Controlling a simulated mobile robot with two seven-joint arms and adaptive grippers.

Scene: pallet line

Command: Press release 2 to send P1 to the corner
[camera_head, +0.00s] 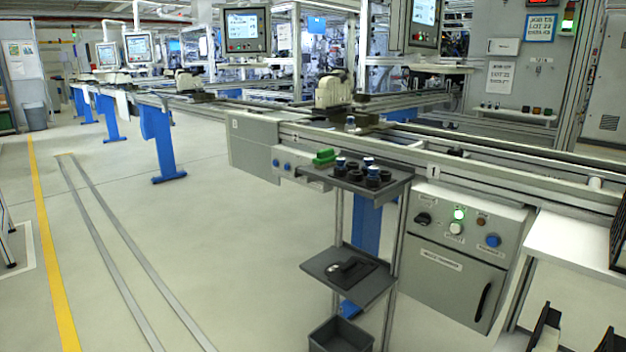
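Two sets of push buttons show on the line's front. The grey control box (465,275) at right has a lit green lamp (459,214), a white button (456,228), a blue button (493,240) and a black rotary switch (423,218). The other set is a pair of small blue buttons (286,165) on the conveyor's front, left of the parts shelf. The labels are too small to read, so I cannot tell which is release 2. A small part (350,123) stands on the conveyor; I cannot tell whether it rides on P1. Neither of my grippers is in view.
A white table (575,245) stands at right. The floor (200,240) at left is open.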

